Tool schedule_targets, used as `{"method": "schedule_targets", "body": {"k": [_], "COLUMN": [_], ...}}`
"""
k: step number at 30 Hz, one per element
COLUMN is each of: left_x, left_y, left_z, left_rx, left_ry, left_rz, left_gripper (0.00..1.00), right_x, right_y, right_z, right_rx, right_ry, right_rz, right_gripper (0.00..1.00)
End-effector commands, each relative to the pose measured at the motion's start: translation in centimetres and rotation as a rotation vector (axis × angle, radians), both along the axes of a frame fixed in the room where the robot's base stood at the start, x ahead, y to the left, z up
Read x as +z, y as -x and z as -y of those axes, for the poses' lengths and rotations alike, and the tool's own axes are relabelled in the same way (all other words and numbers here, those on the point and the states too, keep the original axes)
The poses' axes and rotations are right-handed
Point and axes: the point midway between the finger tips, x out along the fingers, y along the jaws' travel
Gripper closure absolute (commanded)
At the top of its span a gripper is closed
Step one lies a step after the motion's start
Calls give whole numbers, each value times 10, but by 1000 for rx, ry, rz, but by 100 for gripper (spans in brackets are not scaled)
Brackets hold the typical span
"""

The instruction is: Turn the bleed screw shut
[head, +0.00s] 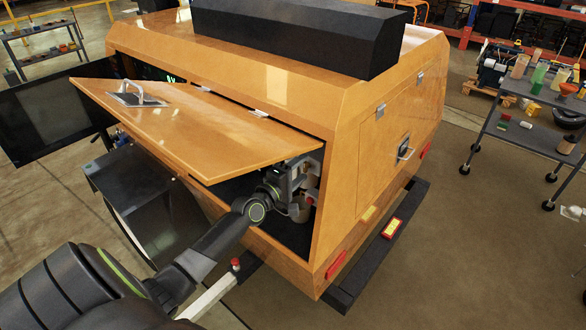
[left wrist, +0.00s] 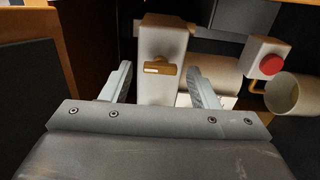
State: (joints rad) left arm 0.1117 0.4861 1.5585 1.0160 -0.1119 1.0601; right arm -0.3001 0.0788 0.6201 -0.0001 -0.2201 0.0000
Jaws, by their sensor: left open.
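In the left wrist view, a brass-coloured bar handle (left wrist: 160,68), which looks like the bleed screw, sits on the front of a pale upright block (left wrist: 161,96). The bar lies roughly level across the picture. My left gripper (head: 303,186) reaches into the open side bay of the orange housing (head: 400,140). It is open, with one finger on each side of the block and the handle between them. No contact with the handle shows. In the head view the handle is hidden behind my wrist and the raised panel. My right gripper is not in view.
The raised orange panel (head: 205,130) hangs just above my wrist. In the left wrist view, a red button (left wrist: 270,64) on a pale box and a pale cylinder (left wrist: 296,93) stand to the right of the fingers. A loaded cart (head: 525,135) stands off to the right.

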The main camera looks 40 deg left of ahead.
Motion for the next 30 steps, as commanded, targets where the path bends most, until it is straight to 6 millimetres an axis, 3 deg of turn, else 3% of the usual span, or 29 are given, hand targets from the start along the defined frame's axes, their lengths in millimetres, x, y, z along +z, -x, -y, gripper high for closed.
{"method": "schedule_targets", "body": {"k": [5,24,30], "left_x": [0,-2,-1], "left_y": [15,139,164], "left_z": [-2,-11,-13], "left_rx": [1,0,0], "left_ry": [-1,0,0], "left_rz": [-3,-3,-2], "left_gripper": [45,45,45], "right_x": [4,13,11], "right_y": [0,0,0], "right_z": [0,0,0], "right_rx": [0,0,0], "right_ry": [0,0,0], "right_rz": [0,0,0], "right_gripper": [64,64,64]}}
